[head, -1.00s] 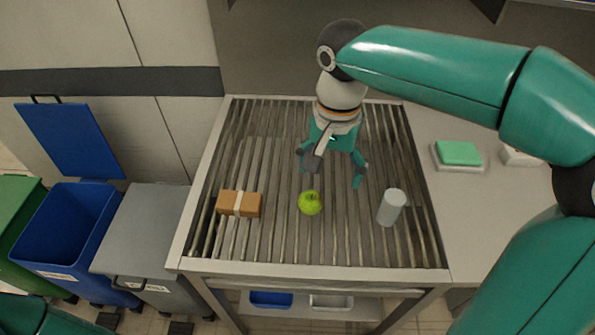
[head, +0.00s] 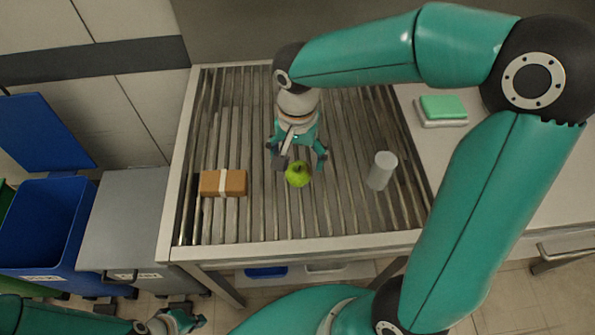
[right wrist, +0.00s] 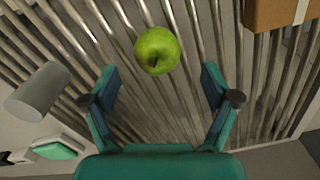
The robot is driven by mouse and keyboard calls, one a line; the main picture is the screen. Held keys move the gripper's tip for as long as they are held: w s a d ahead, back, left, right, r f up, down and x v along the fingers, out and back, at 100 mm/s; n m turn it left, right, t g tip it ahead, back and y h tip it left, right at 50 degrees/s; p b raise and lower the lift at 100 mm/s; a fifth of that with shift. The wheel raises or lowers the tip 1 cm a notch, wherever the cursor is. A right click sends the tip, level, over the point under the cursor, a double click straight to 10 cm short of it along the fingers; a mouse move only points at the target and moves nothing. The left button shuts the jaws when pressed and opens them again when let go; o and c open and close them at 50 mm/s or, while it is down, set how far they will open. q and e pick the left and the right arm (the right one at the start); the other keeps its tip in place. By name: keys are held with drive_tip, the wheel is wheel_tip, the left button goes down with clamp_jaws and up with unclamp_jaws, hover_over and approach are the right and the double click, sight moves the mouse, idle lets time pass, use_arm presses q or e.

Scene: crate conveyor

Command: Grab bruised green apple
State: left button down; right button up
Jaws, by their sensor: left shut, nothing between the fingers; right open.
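A green apple (head: 297,174) lies on the metal slats of the conveyor (head: 270,222), near its middle. In the right wrist view the apple (right wrist: 157,50) is just beyond and between the open fingers; a small dark mark shows near its stem, and I cannot tell whether that is bruising. My right gripper (head: 300,163) is open and empty, pointing down right behind the apple. It also shows in the right wrist view (right wrist: 160,95). My left gripper (head: 178,322) is shut and empty at the bottom left, away from the conveyor.
A brown box with a pale band (head: 223,183) lies left of the apple, and a grey cylinder (head: 381,170) stands to its right. A green sponge-like block (head: 443,107) lies on the right counter. A blue bin (head: 42,225) and a grey bin (head: 122,225) stand on the left.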

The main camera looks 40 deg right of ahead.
sight(298, 168)
drive_tip(key=shift+s+f+p, duration=0.15)
drive_tip(key=shift+f+p, duration=0.25)
drive_tip(key=shift+f, duration=2.4)
drive_tip(key=c, duration=1.3)
drive_tip(key=shift+r, duration=0.15)
